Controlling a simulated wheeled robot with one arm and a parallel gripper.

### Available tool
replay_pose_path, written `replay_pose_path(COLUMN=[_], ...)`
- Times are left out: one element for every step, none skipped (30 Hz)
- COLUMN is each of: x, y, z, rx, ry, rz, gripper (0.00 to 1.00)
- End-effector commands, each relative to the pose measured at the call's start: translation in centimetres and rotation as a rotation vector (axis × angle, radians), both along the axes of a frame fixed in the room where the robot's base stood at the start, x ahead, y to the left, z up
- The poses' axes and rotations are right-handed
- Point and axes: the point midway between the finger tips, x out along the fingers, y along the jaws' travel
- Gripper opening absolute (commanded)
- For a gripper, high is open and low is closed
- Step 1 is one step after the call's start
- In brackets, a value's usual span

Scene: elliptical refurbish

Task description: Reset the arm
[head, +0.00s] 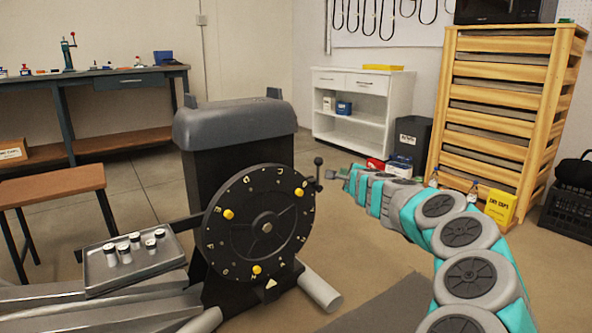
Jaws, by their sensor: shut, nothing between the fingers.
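My gripper (340,174) is at the far end of my teal and grey arm, right of the middle of the head view. It is small in the picture and looks shut, with nothing seen in it. It points left, toward a small black ball-ended lever (318,174) at the right edge of a black dial wheel (258,222). A gap seems to lie between the gripper and the lever, but the depth is hard to tell. The wheel carries several yellow knobs and markings. My arm reaches in from the lower right, curving up and left.
A metal tray (100,276) with several small white, black-topped containers stands left of the wheel. A grey-topped machine housing (236,125) is behind it. A wooden stool (50,187) is at left. A wooden drawer rack (505,115) and white cabinet (362,105) stand behind my arm.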

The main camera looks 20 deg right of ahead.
Motion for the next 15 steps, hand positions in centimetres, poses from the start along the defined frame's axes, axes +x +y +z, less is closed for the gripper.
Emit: replay_pose_path(x=[0.0, 0.0, 0.0, 0.0, -0.1, -0.1, -0.3, -0.5, -0.8, -1.2, -1.8, -2.6, -3.4, -4.2, -5.3], y=[0.1, 0.2, 0.6, 1.2, 1.9, 3.3, 4.5, 5.9, 8.0, 9.8, 11.6, 14.2, 16.2, 18.1, 20.4], z=[0.0, 0.1, 0.4, 0.7, 1.1, 1.9, 2.5, 3.2, 4.2, 5.0, 5.8, 6.7, 7.3, 7.8, 8.3], rx=[-0.001, -0.002, -0.006, -0.013, -0.021, -0.036, -0.052, -0.071, -0.099, -0.124, -0.153, -0.189, -0.22, -0.251, -0.295], ry=[0.0, -0.001, -0.003, -0.006, -0.009, -0.014, -0.019, -0.023, -0.03, -0.036, -0.041, -0.047, -0.05, -0.051, -0.052], rz=[0.001, 0.006, 0.016, 0.03, 0.049, 0.083, 0.113, 0.148, 0.202, 0.249, 0.296, 0.36, 0.412, 0.462, 0.524], gripper=[0.0, 0.0, 0.0, 0.0, 0.0, 0.0, 0.0, 0.0, 0.0, 0.0, 0.0, 0.0, 0.0, 0.0, 0.0])
